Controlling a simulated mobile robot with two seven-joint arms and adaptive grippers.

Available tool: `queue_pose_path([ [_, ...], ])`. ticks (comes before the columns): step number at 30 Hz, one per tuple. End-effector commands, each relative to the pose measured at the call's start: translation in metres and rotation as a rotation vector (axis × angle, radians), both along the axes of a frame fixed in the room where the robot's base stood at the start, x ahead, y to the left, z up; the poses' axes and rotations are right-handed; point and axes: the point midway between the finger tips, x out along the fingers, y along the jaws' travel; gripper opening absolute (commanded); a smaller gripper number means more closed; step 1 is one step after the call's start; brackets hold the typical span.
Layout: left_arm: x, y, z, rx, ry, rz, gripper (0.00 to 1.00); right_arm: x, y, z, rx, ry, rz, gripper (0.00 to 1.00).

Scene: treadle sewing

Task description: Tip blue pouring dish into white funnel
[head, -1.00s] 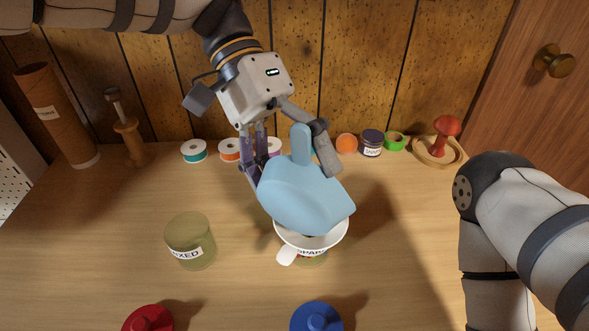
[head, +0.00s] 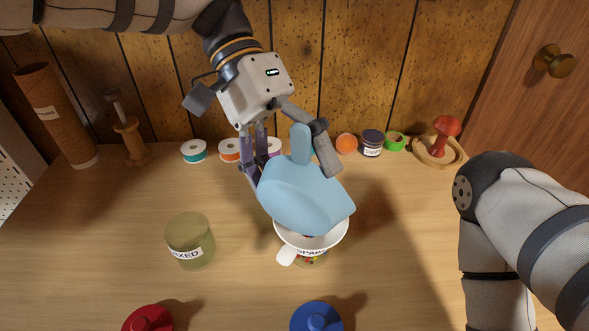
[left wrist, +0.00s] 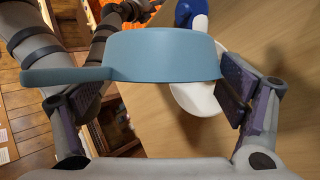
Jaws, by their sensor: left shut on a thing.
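The blue pouring dish (head: 305,198) is tilted over the white funnel (head: 327,240), its broad edge toward the front right. The funnel sits on a labelled clear jar (head: 313,260) with small coloured bits inside; the dish hides the funnel's back part. My left gripper (head: 292,166) is shut on the dish, one finger on each side. In the left wrist view the dish (left wrist: 165,55) spans between the fingers (left wrist: 160,100), its handle pointing left, with part of the funnel (left wrist: 196,98) behind it.
An empty-looking jar marked MIXED (head: 190,240) stands left of the funnel. A red lid (head: 148,319) and a blue lid (head: 317,318) lie in front.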

Motion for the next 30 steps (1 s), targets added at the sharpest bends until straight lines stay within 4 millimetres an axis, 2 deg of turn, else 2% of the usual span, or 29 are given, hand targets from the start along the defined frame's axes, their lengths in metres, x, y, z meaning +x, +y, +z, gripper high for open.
queue_pose_path([
  [30, 0.0044, -0.0026, -0.0011, 0.036, 0.062, 0.001, 0.6, -0.0077, -0.0001, -0.0084, 0.0, 0.025, 0.001, 0.4],
])
